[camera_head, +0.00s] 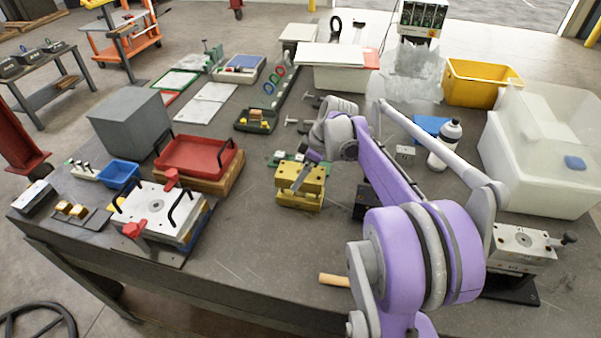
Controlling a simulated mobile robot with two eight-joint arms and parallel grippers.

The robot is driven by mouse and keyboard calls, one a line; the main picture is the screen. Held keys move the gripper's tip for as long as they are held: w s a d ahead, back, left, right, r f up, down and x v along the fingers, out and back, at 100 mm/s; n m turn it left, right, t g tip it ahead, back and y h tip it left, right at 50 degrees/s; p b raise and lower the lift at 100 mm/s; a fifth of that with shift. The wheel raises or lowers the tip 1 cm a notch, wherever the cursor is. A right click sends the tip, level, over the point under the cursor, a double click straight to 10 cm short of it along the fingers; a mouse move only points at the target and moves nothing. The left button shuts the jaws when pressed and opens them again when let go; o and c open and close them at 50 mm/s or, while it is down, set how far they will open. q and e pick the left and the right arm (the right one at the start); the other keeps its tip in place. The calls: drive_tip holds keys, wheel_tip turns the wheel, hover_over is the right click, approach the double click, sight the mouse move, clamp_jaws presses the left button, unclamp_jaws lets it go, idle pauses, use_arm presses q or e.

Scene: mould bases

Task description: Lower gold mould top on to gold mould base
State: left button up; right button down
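A gold mould (299,187) stands near the middle of the table. Its upper gold plate sits over a lower gold block; from here I cannot tell whether the two parts touch or a small gap lies between them. My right arm, purple and grey, comes in from the lower right and reaches over to the mould. My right gripper (304,174) is at the top of the mould, pointing down, with its fingertips partly hidden. I cannot tell whether it is closed on the gold top. My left gripper is not in view.
A white and blue mould (157,206) with red clamps stands left, near a red tray (196,156) and a grey block (130,124). A wooden handle (334,280) lies in front. A white bottle (444,146) and clear bin (542,150) stand right. Bare table lies left of the handle.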

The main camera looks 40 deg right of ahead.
drive_tip(key=shift+f+b, duration=0.75)
drive_tip(key=shift+f, duration=0.8)
idle(0.9)
unclamp_jaws()
drive_tip(key=v, duration=1.1)
